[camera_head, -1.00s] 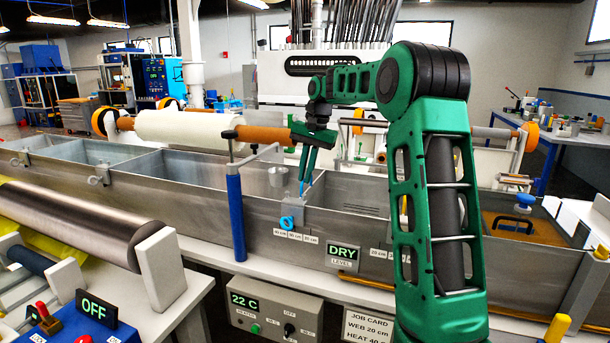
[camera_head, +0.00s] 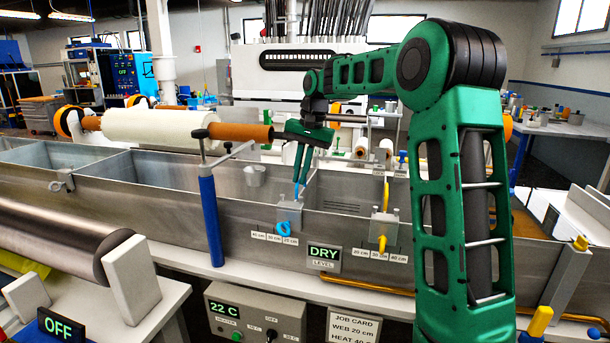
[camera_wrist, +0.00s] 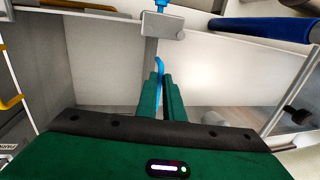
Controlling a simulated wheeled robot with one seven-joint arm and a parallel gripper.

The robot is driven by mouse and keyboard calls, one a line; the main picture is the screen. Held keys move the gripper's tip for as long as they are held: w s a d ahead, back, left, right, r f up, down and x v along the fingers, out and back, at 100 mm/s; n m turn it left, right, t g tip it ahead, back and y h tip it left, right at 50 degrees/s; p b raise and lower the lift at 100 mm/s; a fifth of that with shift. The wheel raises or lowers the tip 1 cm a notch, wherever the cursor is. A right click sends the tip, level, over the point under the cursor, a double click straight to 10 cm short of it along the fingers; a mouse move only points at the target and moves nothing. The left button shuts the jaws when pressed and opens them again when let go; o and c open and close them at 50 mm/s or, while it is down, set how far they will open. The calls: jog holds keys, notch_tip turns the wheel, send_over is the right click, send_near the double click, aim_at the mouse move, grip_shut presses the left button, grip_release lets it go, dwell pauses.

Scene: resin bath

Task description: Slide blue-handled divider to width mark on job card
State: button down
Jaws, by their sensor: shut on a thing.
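The blue-handled divider (camera_head: 289,213) hangs on the front wall of the metal bath, with a blue ring on its outer face. The ring is above or close to the 20 cm label (camera_head: 290,241) of the left scale. My gripper (camera_head: 299,182) is above the bath, fingers pointing down, shut on the divider's upright blue handle (camera_head: 298,190). In the wrist view, my gripper (camera_wrist: 165,80) closes around the blue handle (camera_wrist: 159,66) beside the divider's plate (camera_wrist: 150,60). The job card (camera_head: 353,326) reads WEB 20 cm; its lower line is partly cut off.
A yellow-handled divider (camera_head: 384,226) is to the right, with its own scale (camera_head: 380,254). A blue post (camera_head: 210,220) stands to the left. A white roll (camera_head: 150,127) is behind the bath. A display (camera_head: 324,253) reads DRY.

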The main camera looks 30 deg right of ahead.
jog(key=shift+s+d, duration=0.1)
jog(key=shift+d, duration=0.05)
jog(key=c, duration=1.9)
grip_release()
jog(key=shift+s+r, duration=0.1)
jog(key=shift+s, duration=0.05)
notch_tip(320, 180, up, 10)
jog(key=s+d, duration=0.1)
jog(key=shift+d+r, duration=0.15)
jog(key=shift+d, duration=0.05)
jog(key=shift+s, duration=0.1)
jog(key=s+f, duration=0.7)
jog(key=s, duration=0.7)
jog(key=s+d+f+n+g+h, duration=0.1)
jog(key=s+f, duration=0.7)
jog(key=s, duration=0.6)
jog(key=s+f+n, duration=0.1)
jog(key=s+f, duration=0.6)
jog(key=s, duration=0.7)
jog(key=shift+s+d+f+g, duration=0.2)
jog(key=shift+s+g, duration=0.05)
jog(key=shift+g, duration=0.05)
